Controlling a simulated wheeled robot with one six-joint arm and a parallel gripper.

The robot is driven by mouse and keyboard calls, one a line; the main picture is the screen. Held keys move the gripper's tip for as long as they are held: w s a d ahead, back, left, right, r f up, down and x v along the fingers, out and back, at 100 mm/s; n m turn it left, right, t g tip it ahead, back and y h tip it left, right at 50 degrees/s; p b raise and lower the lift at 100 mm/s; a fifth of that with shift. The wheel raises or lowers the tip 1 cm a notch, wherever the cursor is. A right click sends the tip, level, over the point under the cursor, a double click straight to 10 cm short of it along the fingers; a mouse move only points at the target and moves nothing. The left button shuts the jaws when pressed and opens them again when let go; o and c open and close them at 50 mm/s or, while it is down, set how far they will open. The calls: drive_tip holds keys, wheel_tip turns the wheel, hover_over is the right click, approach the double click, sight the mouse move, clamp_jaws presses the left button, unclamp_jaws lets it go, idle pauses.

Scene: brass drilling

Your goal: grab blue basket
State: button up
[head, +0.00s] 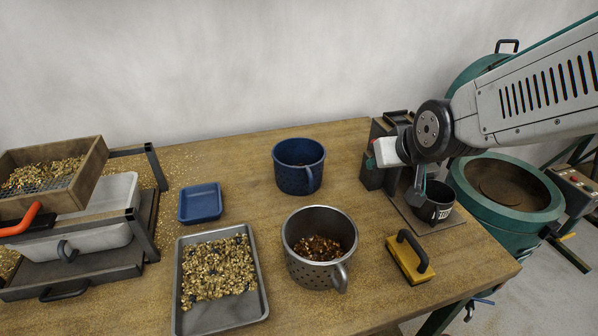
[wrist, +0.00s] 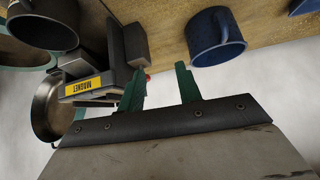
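The blue basket (head: 299,169) is a round, dark blue pot with small holes and a side handle.
A grey perforated pot (head: 319,274) stands in front of the basket. A small blue tray (head: 200,217) and a metal tray of brass chips (head: 180,318) lie left.

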drive_tip(key=shift+w+a+f+n+t+y, duration=0.3)
drive_tip(key=shift+w+a+f+t, duration=0.5)
drive_tip(key=shift+w+a+f, duration=1.25)
drive_tip(key=shift+w+a+f+n+t+y, duration=0.1)
drive_tip(key=shift+w+a+f+t+y, duration=0.45)
drive_tip(key=shift+w+a, duration=1.65)
drive_tip(key=shift+w+a+f+n+t+y, duration=0.2)
drive_tip(key=shift+w+a+f+t, duration=1)
drive_tip(key=shift+w, duration=2.15)
drive_tip(key=shift+d+f, duration=0.15)
drive_tip(key=shift+d, duration=0.1)
clamp_jaws()
drive_tip(key=shift+g, duration=0.25)
drive_tip(key=shift+s+f, duration=0.1)
drive_tip(key=shift+f, duration=0.05)
